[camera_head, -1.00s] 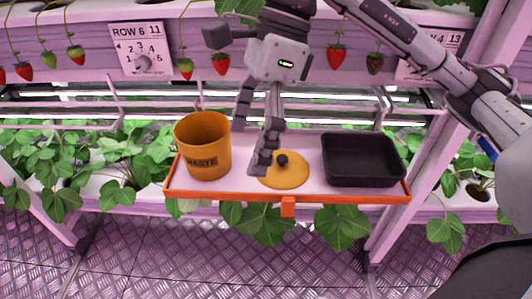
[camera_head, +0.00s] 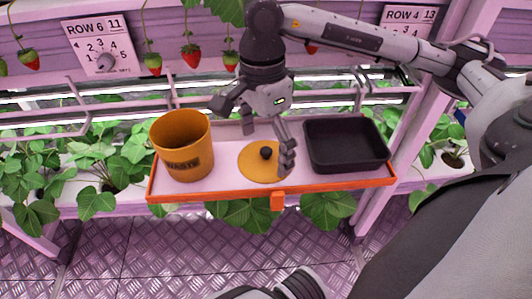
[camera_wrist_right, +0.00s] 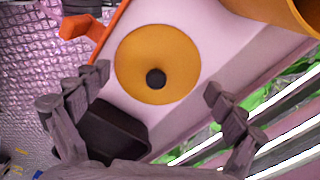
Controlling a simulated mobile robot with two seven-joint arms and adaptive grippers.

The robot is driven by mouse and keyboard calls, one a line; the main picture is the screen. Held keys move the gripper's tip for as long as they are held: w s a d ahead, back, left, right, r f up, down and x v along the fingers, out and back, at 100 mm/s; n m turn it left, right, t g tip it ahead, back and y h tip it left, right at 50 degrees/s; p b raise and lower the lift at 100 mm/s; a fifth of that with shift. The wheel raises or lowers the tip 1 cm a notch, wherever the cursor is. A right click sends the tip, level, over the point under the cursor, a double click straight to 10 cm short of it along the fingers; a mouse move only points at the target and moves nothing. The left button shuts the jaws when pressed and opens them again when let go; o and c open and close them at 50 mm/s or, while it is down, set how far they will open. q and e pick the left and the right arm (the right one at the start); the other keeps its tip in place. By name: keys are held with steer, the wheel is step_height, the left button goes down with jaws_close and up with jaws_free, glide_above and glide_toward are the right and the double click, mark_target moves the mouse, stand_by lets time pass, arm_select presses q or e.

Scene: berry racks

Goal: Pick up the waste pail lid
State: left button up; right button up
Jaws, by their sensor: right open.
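The waste pail lid (camera_head: 252,170) is a flat orange-yellow disc with a black knob (camera_head: 266,153), lying on the tray between the pail and the black bin. My right gripper (camera_head: 269,140) is open and empty over the lid, its two fingers spread on either side of the knob. In the right wrist view the lid (camera_wrist_right: 140,50) lies beyond the open fingers, with the knob (camera_wrist_right: 156,78) between the fingertips. The orange waste pail (camera_head: 183,135) stands open to the left. A grey segmented part at the bottom edge may be my left gripper (camera_head: 300,286); its jaws are unclear.
The orange-edged tray (camera_head: 225,196) carries the pail, lid and a black bin (camera_head: 346,146), which stands close to the right of my gripper. Strawberry plants and rack rails surround the tray. Berries hang from the rack above.

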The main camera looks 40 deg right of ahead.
steer(key=shift+c, duration=0.5)
steer(key=c, duration=1.6)
steer(key=shift+s, duration=0.1)
steer(key=shift+c, duration=0.3)
